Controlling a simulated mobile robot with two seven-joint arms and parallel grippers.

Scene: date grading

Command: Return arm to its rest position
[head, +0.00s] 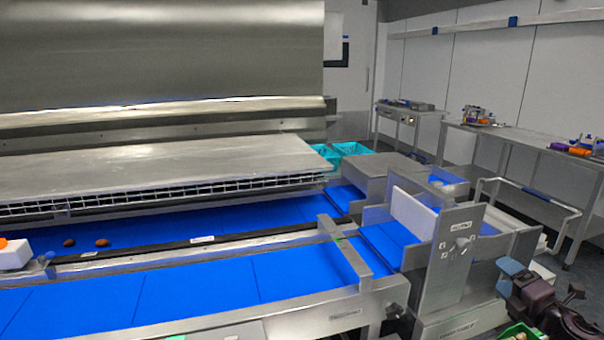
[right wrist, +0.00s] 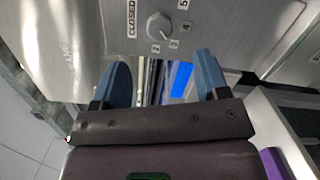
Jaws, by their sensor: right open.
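My right gripper (head: 509,276) is at the lower right of the head view, beside the metal control panel (head: 437,288) at the machine's end. In the right wrist view its two blue-grey fingers (right wrist: 162,78) stand wide apart with nothing between them. Beyond the fingertips that view shows the panel's metal face (right wrist: 215,30) with a round knob (right wrist: 159,26), number marks and a "CLOSED" label. My left gripper is in neither view.
Two brown dates (head: 101,243) lie on the far blue belt (head: 160,232). The near blue belt (head: 200,290) is empty. A white box (head: 14,258) with an orange top stands at the left edge.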

